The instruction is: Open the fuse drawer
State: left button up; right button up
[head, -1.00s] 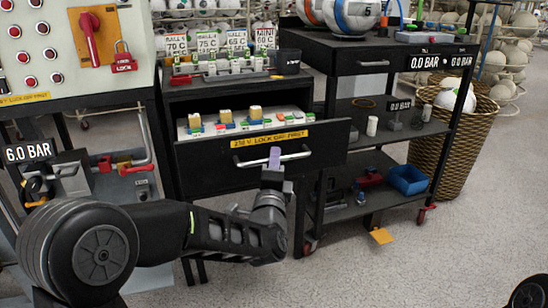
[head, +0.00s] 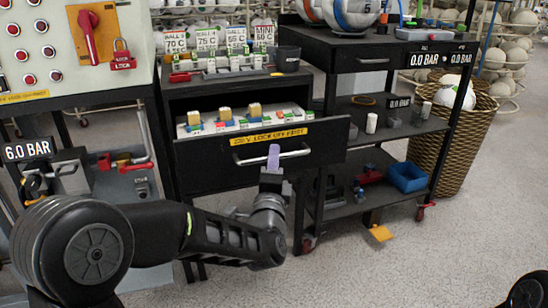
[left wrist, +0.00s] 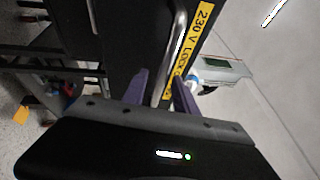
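The fuse drawer (head: 205,174) is a black drawer with a yellow lock-off label. It stands pulled out from its cabinet, and the coloured fuses (head: 254,110) inside show from above. Its silver bar handle (head: 297,154) runs across the front and also shows in the left wrist view (left wrist: 179,40). My left gripper (head: 273,156) is at the handle. In the left wrist view its two purple fingers (left wrist: 160,92) stand apart, one on each side of the handle bar. I cannot tell whether either finger touches the bar. My right gripper is out of view.
Wall fuses with number cards stand on the cabinet top (head: 290,78). A black shelf cart (head: 345,207) with a blue bin (head: 407,177) is close on the right. A control panel (head: 60,45) is at the left. Grey floor (head: 450,250) lies open at the lower right.

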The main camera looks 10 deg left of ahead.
pick_arm(q)
jog(key=v, duration=0.6)
jog(key=shift+s+p, duration=0.2)
jog(key=shift+p, duration=0.2)
